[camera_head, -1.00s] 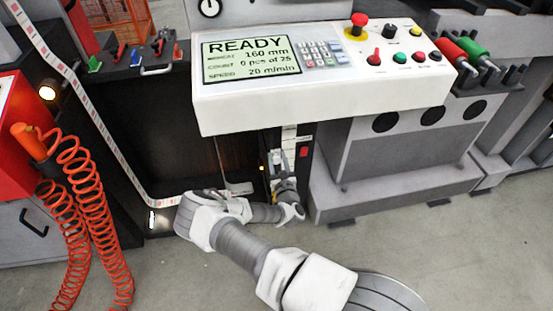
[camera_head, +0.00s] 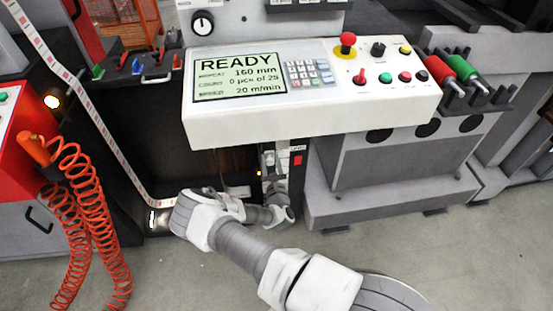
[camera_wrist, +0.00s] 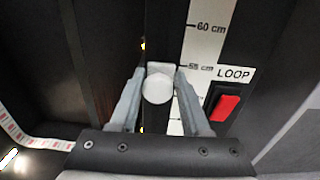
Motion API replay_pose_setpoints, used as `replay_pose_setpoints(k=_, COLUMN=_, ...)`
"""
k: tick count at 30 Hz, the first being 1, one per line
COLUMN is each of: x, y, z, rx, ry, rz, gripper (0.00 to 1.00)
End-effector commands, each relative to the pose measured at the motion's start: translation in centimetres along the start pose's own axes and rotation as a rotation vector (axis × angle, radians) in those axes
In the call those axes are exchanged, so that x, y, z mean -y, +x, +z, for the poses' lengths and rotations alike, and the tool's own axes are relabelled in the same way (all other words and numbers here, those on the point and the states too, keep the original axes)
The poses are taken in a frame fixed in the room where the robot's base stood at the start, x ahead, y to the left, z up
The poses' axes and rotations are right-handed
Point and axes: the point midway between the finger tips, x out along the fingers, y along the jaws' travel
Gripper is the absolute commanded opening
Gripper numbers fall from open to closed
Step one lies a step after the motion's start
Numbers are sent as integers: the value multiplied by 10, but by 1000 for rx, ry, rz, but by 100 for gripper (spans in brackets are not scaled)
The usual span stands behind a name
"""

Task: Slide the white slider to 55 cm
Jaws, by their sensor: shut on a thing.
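The white slider (camera_wrist: 158,86) is a round pale knob on a small plate, on a dark vertical rail in the wrist view. Beside it on the right is a white scale strip (camera_wrist: 206,35) with marks reading 60 cm and 55 cm. The top of the slider's plate is about level with the 55 cm mark; the knob's centre appears a little below it. My gripper (camera_wrist: 154,88) is shut on the slider, with one finger on each side of the knob. In the head view the slider is small and its exact height cannot be read.
A red switch (camera_wrist: 225,107) marked LOOP sits right of the scale, near the right finger. The white control panel (camera_head: 310,120) overhangs above my arm. A label web (camera_wrist: 22,135) runs at the left. Orange coiled hoses (camera_head: 88,215) hang at the far left.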

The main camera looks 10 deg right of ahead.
Motion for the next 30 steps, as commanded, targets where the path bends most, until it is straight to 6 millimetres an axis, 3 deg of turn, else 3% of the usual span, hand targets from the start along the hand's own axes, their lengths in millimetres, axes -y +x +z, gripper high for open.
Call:
replay_pose_setpoints(k=1, x=-7, y=1, z=11, rx=4, ry=4, rz=17, gripper=0)
replay_pose_setpoints(k=3, x=-7, y=1, z=14, rx=4, ry=4, rz=16, gripper=0)
replay_pose_setpoints(k=17, x=-8, y=1, z=14, rx=5, ry=5, rz=18, gripper=0)
replay_pose_setpoints(k=18, x=-8, y=1, z=14, rx=5, ry=5, rz=18, gripper=54)
replay_pose_setpoints(k=21, x=-7, y=1, z=14, rx=4, ry=4, rz=15, gripper=71)
replay_pose_setpoints(k=30, x=-2, y=0, z=14, rx=2, ry=2, rz=6, gripper=71)
